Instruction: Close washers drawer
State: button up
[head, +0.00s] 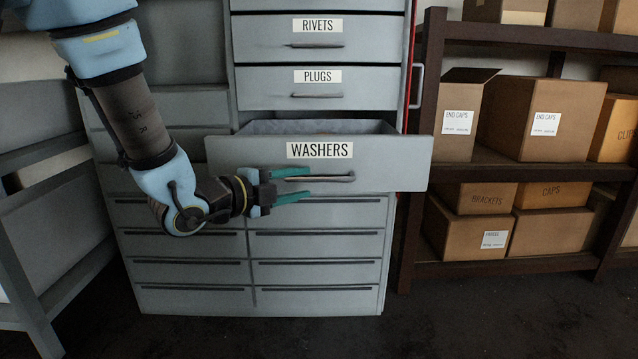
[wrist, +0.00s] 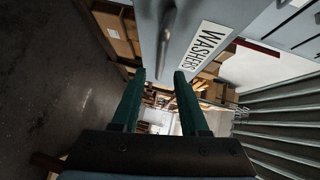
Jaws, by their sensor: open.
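The washers drawer (head: 390,165) is pulled out of the grey cabinet, with its white WASHERS label on the front. Its handle (head: 322,179) is a horizontal bar below the label. My gripper (head: 305,184) is in front of the drawer's left half, its green fingers pointing right, one above and one below the handle's left end in the head view. In the wrist view, the drawer front (wrist: 190,30) and handle (wrist: 166,45) show beyond the open fingers, and nothing is between the fingertips. Whether the fingers touch the drawer cannot be told.
The rivets drawer (head: 360,38) and plugs drawer (head: 365,88) above are shut. Shut drawers (head: 320,243) lie below. A brown shelf (head: 470,264) with cardboard boxes stands at the right, and a grey frame (head: 40,215) at the left. The floor (head: 480,320) in front is clear.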

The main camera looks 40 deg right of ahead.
aim_at(317, 180)
jog(key=d, duration=0.4)
jog(key=d+f, duration=0.1)
jog(key=d, duration=0.1)
jog(key=shift+w+d, duration=0.1)
jog(key=shift+w, duration=0.15)
grip_shut()
dwell(1.2)
